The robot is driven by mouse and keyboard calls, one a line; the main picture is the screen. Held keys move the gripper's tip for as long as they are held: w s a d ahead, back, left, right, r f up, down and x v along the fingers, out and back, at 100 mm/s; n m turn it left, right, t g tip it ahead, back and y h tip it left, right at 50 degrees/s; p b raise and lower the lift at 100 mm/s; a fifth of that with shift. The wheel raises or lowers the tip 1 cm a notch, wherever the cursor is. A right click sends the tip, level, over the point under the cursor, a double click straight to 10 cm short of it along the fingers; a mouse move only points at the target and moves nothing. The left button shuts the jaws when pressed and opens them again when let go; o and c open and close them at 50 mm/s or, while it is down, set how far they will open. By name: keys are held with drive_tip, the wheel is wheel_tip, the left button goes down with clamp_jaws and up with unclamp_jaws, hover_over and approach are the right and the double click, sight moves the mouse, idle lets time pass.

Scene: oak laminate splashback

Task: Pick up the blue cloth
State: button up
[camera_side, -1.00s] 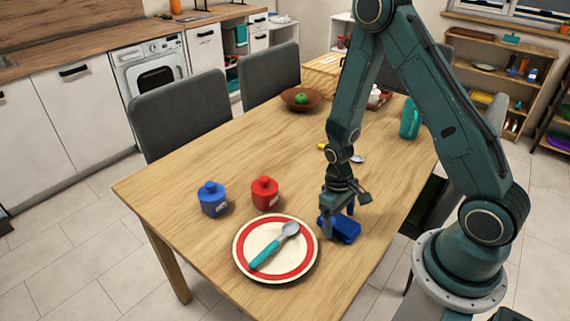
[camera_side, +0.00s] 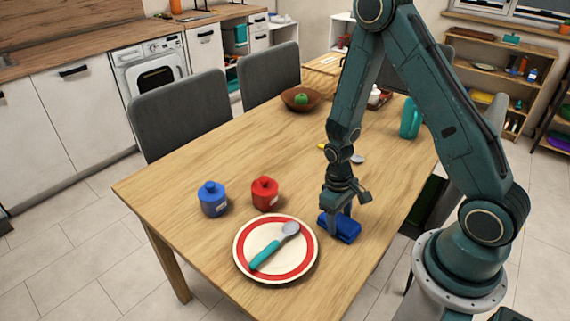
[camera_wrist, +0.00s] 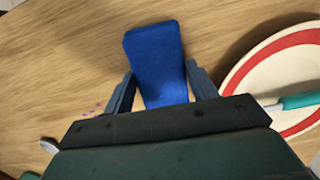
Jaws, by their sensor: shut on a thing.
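The blue cloth (camera_side: 341,227) is a small, thick folded block on the wooden table, just right of the plate. In the wrist view the cloth (camera_wrist: 156,58) extends out beyond my fingers. My gripper (camera_side: 342,222) points down at the cloth in the side view. In the wrist view my gripper (camera_wrist: 161,90) has one finger on each side of the cloth's near end, shut on it. The cloth appears to rest on the table. The near end of the cloth is hidden behind the gripper body.
A cream plate with a red ring (camera_side: 243,246) holds a teal-handled spoon (camera_side: 272,248), close to the gripper's left. A blue jar (camera_side: 212,199) and a red jar (camera_side: 265,193) stand behind the plate. A bowl (camera_side: 293,104) with a green fruit and a teal item (camera_side: 410,118) stand farther back.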

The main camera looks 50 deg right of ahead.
wheel_tip(320, 180, up, 20)
idle(1.0)
drive_tip(key=shift+f, duration=0.1)
drive_tip(key=o, duration=0.4)
drive_tip(key=c, duration=0.3)
hover_over(339, 220)
drive_tip(key=w+d, duration=0.7)
wheel_tip(339, 220, down, 12)
drive_tip(key=shift+a, duration=0.2)
